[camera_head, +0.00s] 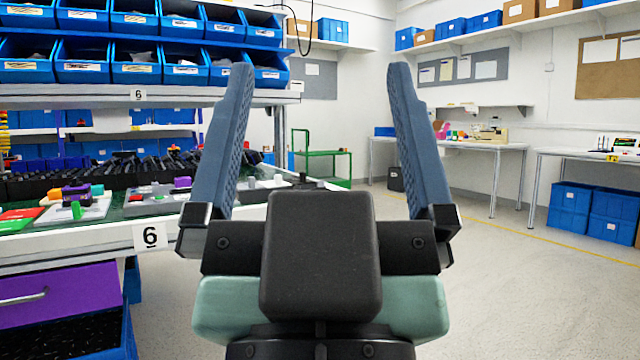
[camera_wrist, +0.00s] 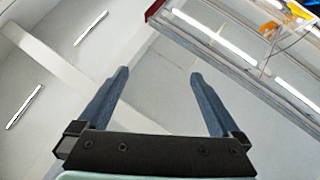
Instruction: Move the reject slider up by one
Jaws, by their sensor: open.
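My gripper (camera_head: 318,95) is open and empty, with its two blue fingers spread wide, raised in front of the head camera. It also shows open in the wrist view (camera_wrist: 157,85), against the ceiling and a shelf edge. On the workbench (camera_head: 75,238) at the left are small panels with coloured controls: a grey panel with a green knob (camera_head: 77,210), and another grey panel (camera_head: 150,198) with a red piece. A further panel (camera_head: 262,184) is partly hidden behind my left finger. I cannot tell which control is the reject slider. My gripper is apart from all of them.
Blue bins (camera_head: 135,50) fill shelves above the bench. A row of black items (camera_head: 95,175) lies behind the panels. A purple drawer (camera_head: 60,296) is below. A green cart (camera_head: 322,160) stands further back. The floor at right (camera_head: 540,290) is clear.

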